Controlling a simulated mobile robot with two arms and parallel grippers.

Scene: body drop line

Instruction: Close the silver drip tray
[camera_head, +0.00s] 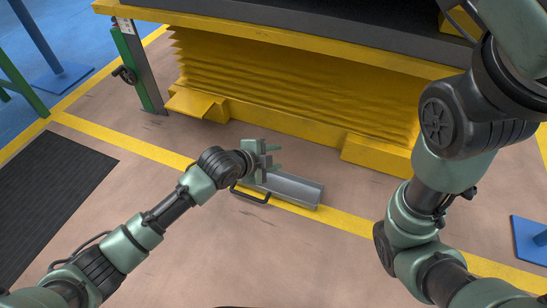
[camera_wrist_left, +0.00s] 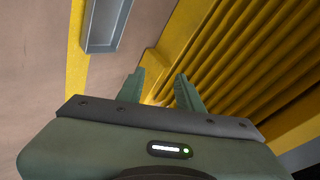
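The silver drip tray (camera_head: 292,188) is a long, shallow metal trough low in front of the yellow lift, across the yellow floor line. A black handle (camera_head: 250,196) sticks out at its near left side. One end of the tray shows at the top of the left wrist view (camera_wrist_left: 106,22). My left gripper (camera_head: 274,157) is above and behind the tray's left end, hiding part of it. Its two fingers (camera_wrist_left: 163,88) are apart with nothing between them. The right arm shows at the right, but its gripper is out of view.
The yellow lift (camera_head: 300,85) with its ribbed skirt stands behind the tray, with yellow foot blocks (camera_head: 375,157) at its base. A green post with a hand wheel (camera_head: 125,75) stands left. A black mat (camera_head: 50,190) lies at left. The floor in front is clear.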

